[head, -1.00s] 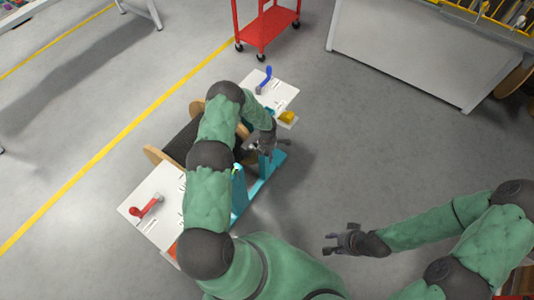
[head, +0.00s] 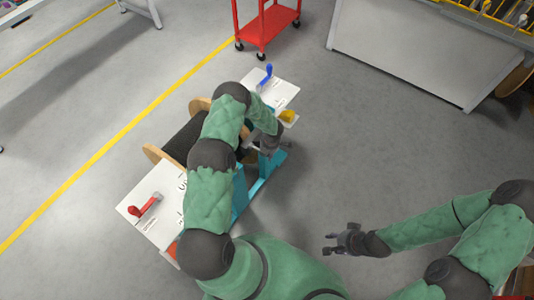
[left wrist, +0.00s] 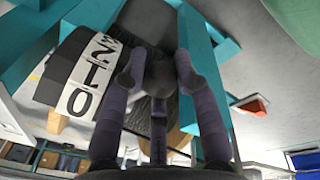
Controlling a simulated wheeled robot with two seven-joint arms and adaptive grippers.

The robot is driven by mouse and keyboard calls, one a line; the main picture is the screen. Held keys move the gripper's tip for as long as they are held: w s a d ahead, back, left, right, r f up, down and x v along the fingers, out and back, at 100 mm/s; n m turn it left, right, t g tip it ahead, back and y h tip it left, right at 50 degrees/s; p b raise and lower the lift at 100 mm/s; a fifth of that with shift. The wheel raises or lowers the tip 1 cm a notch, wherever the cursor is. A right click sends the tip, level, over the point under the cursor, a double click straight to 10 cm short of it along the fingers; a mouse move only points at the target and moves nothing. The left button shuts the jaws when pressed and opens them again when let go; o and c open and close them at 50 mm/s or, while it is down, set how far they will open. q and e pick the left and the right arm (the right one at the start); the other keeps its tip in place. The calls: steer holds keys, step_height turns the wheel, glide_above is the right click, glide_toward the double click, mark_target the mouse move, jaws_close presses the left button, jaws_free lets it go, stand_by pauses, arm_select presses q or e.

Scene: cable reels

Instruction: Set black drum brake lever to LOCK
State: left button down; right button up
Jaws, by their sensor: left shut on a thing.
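The drum wound with black cable (head: 178,143) sits between wooden flanges on a teal stand (head: 262,180), partly hidden by my left arm. My left gripper (head: 270,151) is at the stand's right side, by the drum. In the left wrist view its fingers (left wrist: 158,74) are shut on a dark grey rounded thing (left wrist: 158,78), against a dark background. I cannot tell for sure that this is the brake lever, and its LOCK mark does not show. My right gripper (head: 343,240) is open and empty over bare floor, away from the stand.
A white panel with a red crank (head: 147,207) is left of the drum; another with a blue crank (head: 265,76) is right of it. A yellow part (head: 288,116) sits near my left wrist. A number strip (left wrist: 88,78) is beside the fingers.

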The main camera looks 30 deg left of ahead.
arm_select(q)
steer(key=shift+w+d+f+y+b, duration=0.15)
steer(key=shift+f+y+b, duration=0.4)
steer(key=shift+b, duration=0.1)
steer(key=shift+w+d+f+y+b, duration=0.1)
steer(key=shift+d+f+y+b, duration=0.05)
steer(key=shift+f+y+b, duration=0.45)
step_height(320, 180, down, 6)
steer(key=a+y+b, duration=0.2)
steer(key=y+b, duration=0.2)
steer(key=b, duration=0.3)
steer(key=shift+a+f+t, duration=0.15)
steer(key=shift+f+t, duration=0.05)
steer(key=shift+t, duration=0.1)
steer(key=c, duration=1)
jaws_free()
steer(key=shift+w, duration=0.1)
steer(key=shift+o, duration=0.5)
steer(key=shift+a+f, duration=0.1)
steer(key=shift+f, duration=0.05)
